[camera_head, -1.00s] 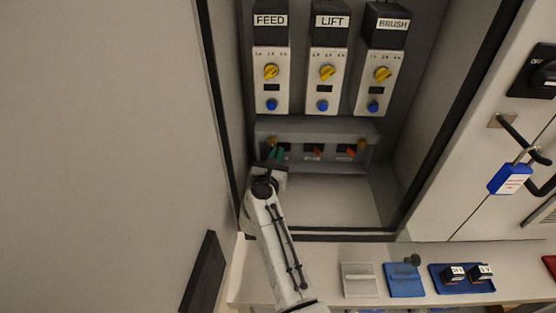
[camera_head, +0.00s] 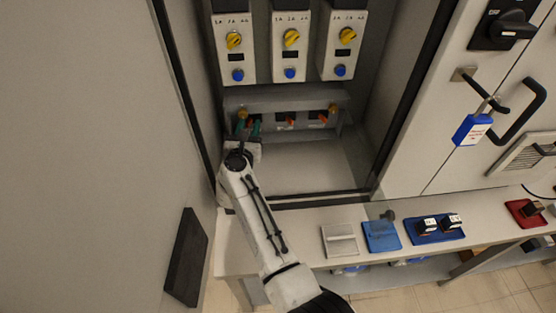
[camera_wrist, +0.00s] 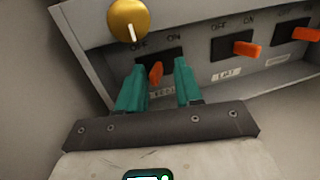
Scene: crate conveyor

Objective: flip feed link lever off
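The feed link lever is the leftmost orange lever (camera_wrist: 155,72) on a grey link panel in the wrist view, on a black plate marked OFF and ON. It stands nearly upright between the plate's two marks, leaning slightly. My gripper (camera_wrist: 160,72) has two teal fingers apart, one on each side of this lever, with visible gaps. In the head view my gripper (camera_head: 248,127) is at the left end of the link panel (camera_head: 280,98), largely hiding that lever. The middle lever (camera_wrist: 246,49) and right lever (camera_wrist: 308,34) point right, toward ON.
A yellow knob (camera_wrist: 128,19) sits just above the feed lever. Above the panel, several modules carry yellow selectors (camera_head: 291,37) and blue buttons (camera_head: 290,73). The cabinet's left wall is close to my arm. A bench (camera_head: 296,228) with trays runs below; a blue padlock (camera_head: 472,130) hangs right.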

